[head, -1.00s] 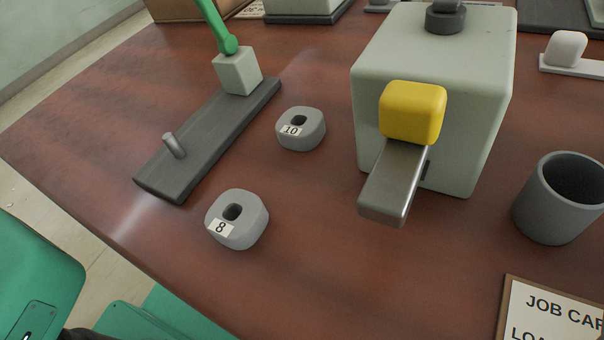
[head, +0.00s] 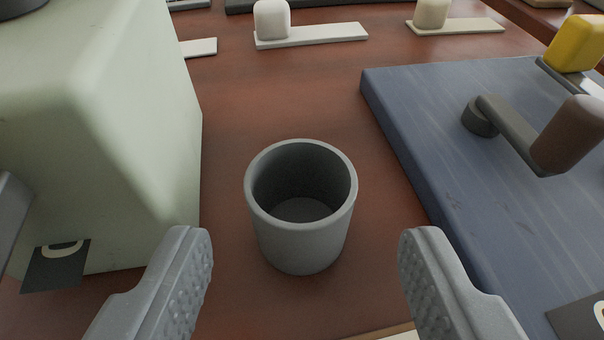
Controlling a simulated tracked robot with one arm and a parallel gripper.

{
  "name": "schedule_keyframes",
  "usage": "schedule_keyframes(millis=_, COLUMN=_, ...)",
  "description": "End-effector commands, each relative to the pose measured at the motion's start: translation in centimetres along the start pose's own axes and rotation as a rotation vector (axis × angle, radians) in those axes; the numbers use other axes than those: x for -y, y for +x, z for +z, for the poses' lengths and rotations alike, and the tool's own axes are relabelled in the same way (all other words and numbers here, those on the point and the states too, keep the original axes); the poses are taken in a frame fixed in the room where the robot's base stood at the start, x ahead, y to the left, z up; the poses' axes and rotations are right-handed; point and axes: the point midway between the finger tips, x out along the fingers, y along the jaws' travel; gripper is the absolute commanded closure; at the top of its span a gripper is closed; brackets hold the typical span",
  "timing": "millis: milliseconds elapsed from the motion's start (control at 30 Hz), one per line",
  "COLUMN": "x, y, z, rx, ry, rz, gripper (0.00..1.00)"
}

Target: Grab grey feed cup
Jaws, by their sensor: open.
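The grey feed cup (head: 303,245) stands upright on the brown table in the middle of the head view. Its mouth faces up and its inside looks empty. My gripper (head: 306,255) is open, with one grey ridged finger at the lower left and one at the lower right. The cup shows between and a little beyond the two fingertips, with a gap on each side. Neither finger appears to touch it.
A pale green block-shaped machine (head: 150,120) stands close on the left. A blue board (head: 440,110) with a brown-handled crank (head: 570,135) lies on the right. White pieces on flat strips (head: 320,35) lie behind. Bare table (head: 285,95) shows behind the cup.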

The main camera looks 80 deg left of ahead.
Motion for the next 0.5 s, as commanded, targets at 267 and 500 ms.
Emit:
schedule_keyframes(millis=267, x=0.1, y=2.2, z=0.4, rx=-0.001, ry=-0.003, rz=-0.002, gripper=0.46)
schedule_keyframes(millis=500, x=0.1, y=5.2, z=0.5, rx=-0.002, ry=-0.003, rz=0.000, gripper=0.46)
